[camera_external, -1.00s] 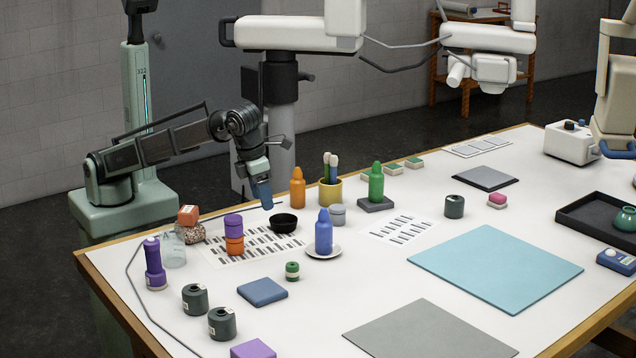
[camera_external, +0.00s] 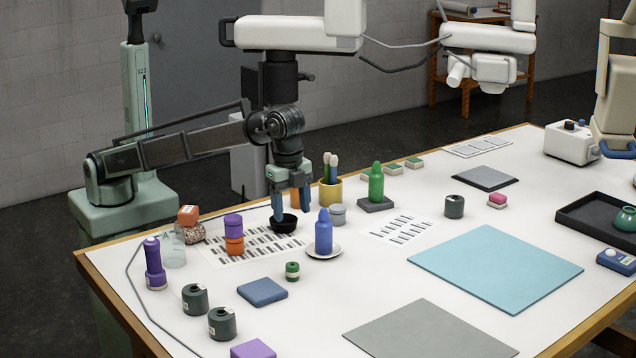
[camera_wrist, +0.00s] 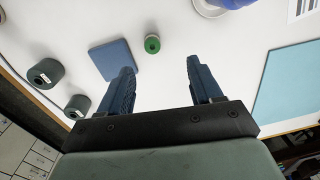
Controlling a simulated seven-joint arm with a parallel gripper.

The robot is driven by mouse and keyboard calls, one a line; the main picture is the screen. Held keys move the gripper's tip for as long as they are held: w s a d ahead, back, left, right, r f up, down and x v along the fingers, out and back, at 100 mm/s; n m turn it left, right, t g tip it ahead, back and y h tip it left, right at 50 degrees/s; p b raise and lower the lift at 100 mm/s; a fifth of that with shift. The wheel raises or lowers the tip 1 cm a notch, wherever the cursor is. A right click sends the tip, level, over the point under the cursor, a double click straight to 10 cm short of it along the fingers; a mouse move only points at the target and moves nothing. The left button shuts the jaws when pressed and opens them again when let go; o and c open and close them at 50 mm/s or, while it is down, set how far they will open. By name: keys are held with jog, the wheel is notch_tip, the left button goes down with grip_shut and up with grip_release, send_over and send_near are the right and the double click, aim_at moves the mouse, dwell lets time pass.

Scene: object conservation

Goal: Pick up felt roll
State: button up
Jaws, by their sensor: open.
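A small green roll (camera_external: 292,271) with a pale centre stands on the white table; it also shows in the wrist view (camera_wrist: 152,43), just beyond the fingertips and between them. It looks like the felt roll, though labels are too small to read. Two larger dark grey rolls with white labels (camera_external: 195,298) (camera_external: 222,324) stand at the front left.
A blue square pad (camera_external: 262,292) lies left of the green roll. A blue bottle (camera_external: 323,235) on a white saucer (camera_external: 337,252) stands right of the gripper. Stacked purple and orange cylinders (camera_external: 234,236) stand to its left. The table around the green roll is mostly clear.

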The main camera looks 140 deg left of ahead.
aim_at(292, 264)
jog(key=f+n, duration=0.4)
jog(key=n, duration=0.5)
jog(key=w+f+n, duration=0.1)
jog(key=f+n, duration=0.4)
jog(key=n, duration=0.4)
jog(key=d+f+n, duration=0.1)
jog(key=f+n, duration=0.3)
jog(key=n, duration=0.4)
jog(key=shift+w+f+n+h, duration=0.15)
jog(key=shift+w+n+h, duration=0.15)
jog(key=shift+n, duration=0.1)
jog(key=shift+c, duration=0.2)
jog(key=c, duration=1.1)
